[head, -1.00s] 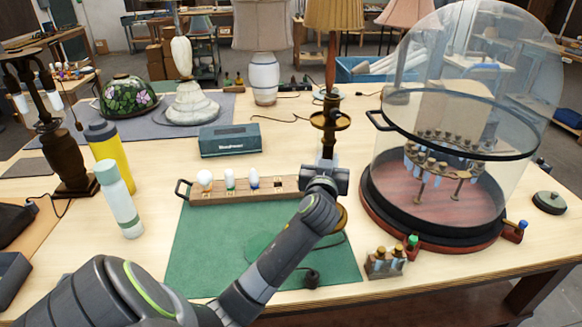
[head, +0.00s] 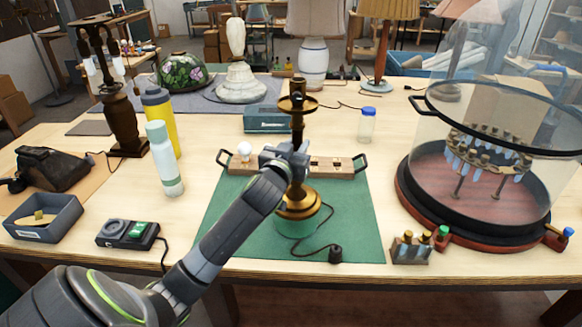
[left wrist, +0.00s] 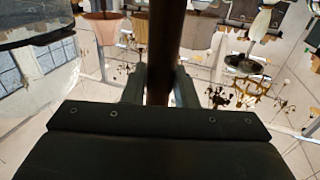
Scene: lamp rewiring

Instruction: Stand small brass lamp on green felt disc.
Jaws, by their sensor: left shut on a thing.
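The small brass lamp (head: 298,204) is upright over the green mat, without a shade. My left gripper (head: 288,158) is shut on its stem, below the round brass collar. The stem also shows as a dark upright bar (left wrist: 164,55) between the fingers in the left wrist view. The green felt disc (head: 295,229) shows just under the lamp's base, on the mat. The base covers most of the disc. Whether the base touches it or hangs slightly above, I cannot tell. My right gripper is not in view.
The green mat (head: 235,235) lies under the disc, and a black cord with a plug (head: 335,254) trails over it. A wooden bulb rack (head: 333,166) stands behind the lamp. A glass dome on a red base (head: 470,234) stands right, and a small vial rack (head: 410,250) at front right.

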